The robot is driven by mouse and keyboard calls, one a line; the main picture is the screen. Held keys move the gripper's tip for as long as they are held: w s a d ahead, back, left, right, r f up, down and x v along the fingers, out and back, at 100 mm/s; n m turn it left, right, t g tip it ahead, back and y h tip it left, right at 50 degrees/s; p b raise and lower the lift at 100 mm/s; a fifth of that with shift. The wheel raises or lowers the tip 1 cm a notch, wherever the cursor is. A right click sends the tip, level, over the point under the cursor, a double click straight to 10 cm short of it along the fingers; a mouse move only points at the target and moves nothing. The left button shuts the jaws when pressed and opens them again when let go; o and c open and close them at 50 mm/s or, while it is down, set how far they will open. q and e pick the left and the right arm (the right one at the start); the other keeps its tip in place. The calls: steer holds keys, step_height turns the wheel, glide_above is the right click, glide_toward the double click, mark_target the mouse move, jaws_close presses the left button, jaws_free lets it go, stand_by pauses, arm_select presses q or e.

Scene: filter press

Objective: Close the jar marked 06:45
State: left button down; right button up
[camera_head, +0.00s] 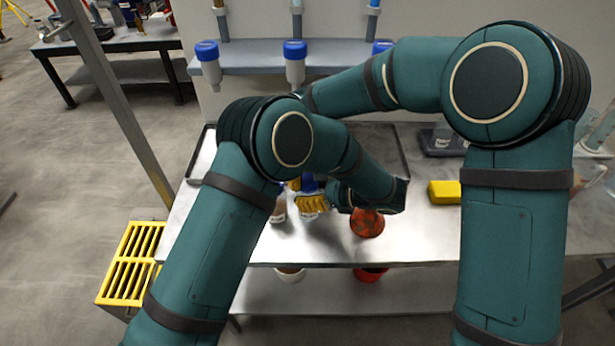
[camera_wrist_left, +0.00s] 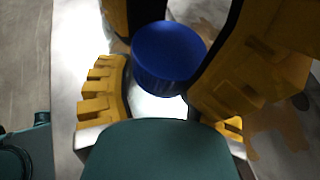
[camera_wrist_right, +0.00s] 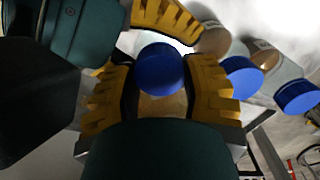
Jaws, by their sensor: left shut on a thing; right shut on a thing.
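A jar with a round blue lid (camera_head: 308,183) is at the table's middle, partly hidden by my arms. The lid shows in the left wrist view (camera_wrist_left: 168,55) and the right wrist view (camera_wrist_right: 160,68). My left gripper (camera_head: 312,203) reaches in from the right; its yellow fingers sit below the lid and look shut on the jar body, which is mostly hidden. My right gripper (camera_wrist_right: 160,75) has its fingers on both sides of the lid and looks shut on it. Whether the lid is seated cannot be told. No 06:45 mark is readable.
More jars with blue lids (camera_wrist_right: 240,75) (camera_wrist_right: 295,97) stand close beside my right gripper. A red patterned object (camera_head: 367,223) stands near the table front. A yellow block (camera_head: 444,192) lies to the right. Blue-capped bottles (camera_head: 295,63) hang from the back shelf.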

steer(key=shift+m, duration=1)
steer(key=o, duration=0.7)
steer(key=shift+d, duration=0.1)
steer(key=shift+w+r, duration=0.1)
steer(key=shift+r, duration=2.15)
steer(key=shift+o, duration=0.2)
